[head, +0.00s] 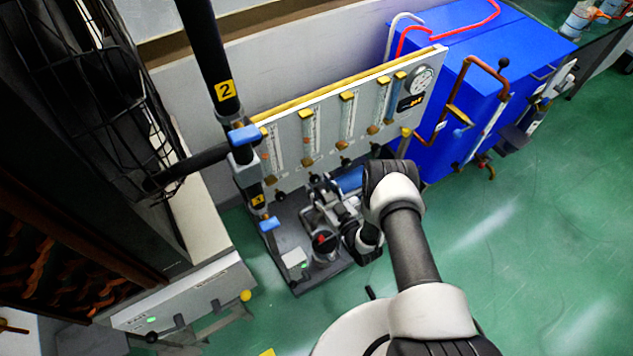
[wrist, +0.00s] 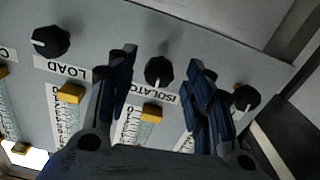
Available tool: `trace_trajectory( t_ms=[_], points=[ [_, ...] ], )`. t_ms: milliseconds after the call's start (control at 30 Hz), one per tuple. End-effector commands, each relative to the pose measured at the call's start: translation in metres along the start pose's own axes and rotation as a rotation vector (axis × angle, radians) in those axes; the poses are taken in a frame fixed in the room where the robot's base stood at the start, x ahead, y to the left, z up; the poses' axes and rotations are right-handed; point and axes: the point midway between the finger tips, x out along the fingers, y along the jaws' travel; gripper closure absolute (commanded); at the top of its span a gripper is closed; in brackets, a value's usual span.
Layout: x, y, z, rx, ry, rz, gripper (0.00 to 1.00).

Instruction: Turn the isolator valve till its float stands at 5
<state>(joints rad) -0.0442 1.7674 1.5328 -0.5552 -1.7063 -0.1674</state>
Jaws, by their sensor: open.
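The isolator valve is a round black knob (wrist: 158,71) with a pale pointer mark, above its "ISOLATOR" label in the upside-down wrist view. My gripper (wrist: 162,64) is open, with one dark blue-padded finger on each side of the knob in that view. I cannot tell whether the fingers touch it. The isolator's flow tube (wrist: 140,130) has a yellow cap and a scale; its float and reading are too small to tell. In the head view my gripper (head: 318,198) is low in front of the flowmeter panel (head: 330,130), partly covering its lower edge.
The load knob (wrist: 50,41) is left of the isolator knob in the wrist view, and another black knob (wrist: 246,98) is close beside the right finger. A blue cabinet (head: 480,65) stands right of the panel. A black pole (head: 212,60) stands at its left. Green floor (head: 530,240) is open at right.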

Motion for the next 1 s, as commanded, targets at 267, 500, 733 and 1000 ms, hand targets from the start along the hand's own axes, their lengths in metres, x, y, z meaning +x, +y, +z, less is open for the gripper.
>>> trace_trajectory(
  t_ms=[267,500,733,1000],
  points=[
    [-0.061,0.001,0.001,0.003,-0.005,0.005,0.53],
    [-0.09,0.001,0.001,0.001,-0.002,0.002,0.53],
    [-0.094,0.0,0.0,0.0,0.0,-0.001,0.53],
    [-0.094,0.0,0.0,0.0,-0.001,-0.001,0.53]
  ],
)
